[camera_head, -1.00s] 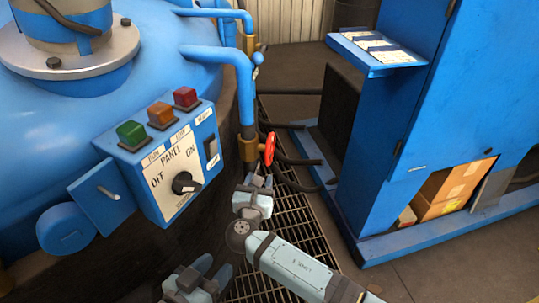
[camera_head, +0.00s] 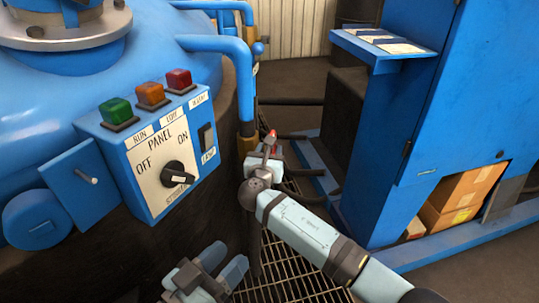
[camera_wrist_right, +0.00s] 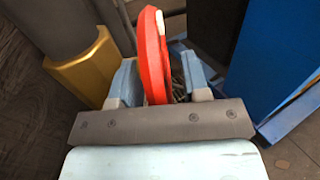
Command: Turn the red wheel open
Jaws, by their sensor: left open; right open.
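The red wheel (camera_head: 272,137) is mostly hidden behind my right gripper (camera_head: 265,157) in the head view, beside the pipe. In the right wrist view the wheel (camera_wrist_right: 153,60) stands edge-on between the two fingers of my right gripper (camera_wrist_right: 160,82). The fingers are open, one on each side of its rim. The left finger looks very near the wheel, and a gap shows on the right. I cannot tell whether either finger touches it. My left gripper (camera_head: 227,262) is open and empty low in the head view, in front of the furnace.
A blue control panel (camera_head: 160,155) with a black knob and coloured buttons juts from the furnace at left. A blue pipe (camera_head: 243,80) runs down behind the wheel. A blue cabinet (camera_head: 400,150) holding cardboard boxes (camera_head: 462,195) stands at right. Floor grating (camera_head: 285,265) lies below.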

